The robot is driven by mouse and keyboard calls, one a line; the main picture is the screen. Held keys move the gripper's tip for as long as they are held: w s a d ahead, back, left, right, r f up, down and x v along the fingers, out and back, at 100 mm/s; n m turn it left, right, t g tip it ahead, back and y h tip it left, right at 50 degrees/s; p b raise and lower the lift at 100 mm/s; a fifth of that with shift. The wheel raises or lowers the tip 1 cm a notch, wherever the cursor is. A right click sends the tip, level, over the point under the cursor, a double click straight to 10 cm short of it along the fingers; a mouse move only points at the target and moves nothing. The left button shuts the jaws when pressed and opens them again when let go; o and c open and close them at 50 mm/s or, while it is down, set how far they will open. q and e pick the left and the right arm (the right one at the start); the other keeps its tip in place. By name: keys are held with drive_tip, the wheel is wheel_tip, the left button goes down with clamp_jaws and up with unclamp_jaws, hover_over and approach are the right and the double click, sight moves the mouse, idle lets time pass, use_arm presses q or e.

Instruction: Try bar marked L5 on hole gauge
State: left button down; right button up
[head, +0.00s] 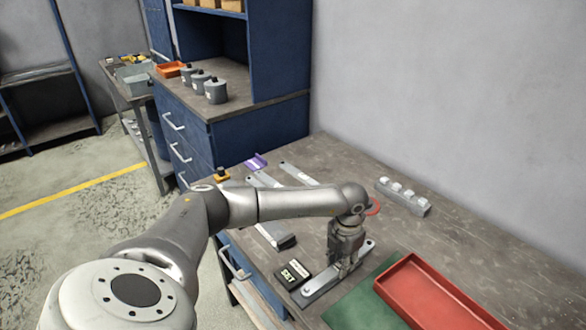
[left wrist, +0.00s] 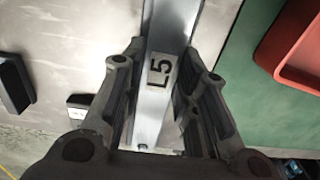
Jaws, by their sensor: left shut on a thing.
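My left gripper (head: 345,250) is shut on a flat grey metal bar, the L5 bar (head: 322,282). In the left wrist view the bar (left wrist: 170,35) runs between the two fingers (left wrist: 160,95), its L5 label facing the camera. In the head view the bar lies low over the bench beside the green mat; I cannot tell whether it touches the bench. A grey block with several pale round studs (head: 403,197), which looks like the hole gauge, stands at the back right, apart from the gripper. My right gripper is not in view.
A red tray (head: 408,316) and green mat (head: 345,309) are at the front right. A black box marked SET (head: 293,274) is left of the bar. Other bars (head: 297,173) lie behind my arm. A red ring (head: 374,206) shows by my wrist. Bench around the studded block is clear.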

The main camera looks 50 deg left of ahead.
use_arm(q)
drive_tip(key=shift+r, duration=0.1)
idle(0.6)
drive_tip(key=shift+r+p, duration=1.35)
drive_tip(key=shift+r, duration=0.65)
drive_tip(key=shift+f, duration=0.2)
drive_tip(key=shift+f+b, duration=0.4)
drive_tip(key=shift+b, duration=0.15)
drive_tip(key=shift+f+b, duration=1.25)
drive_tip(key=shift+f, duration=0.25)
idle(1.1)
drive_tip(key=c, duration=1.1)
unclamp_jaws()
drive_tip(key=shift+o, duration=0.2)
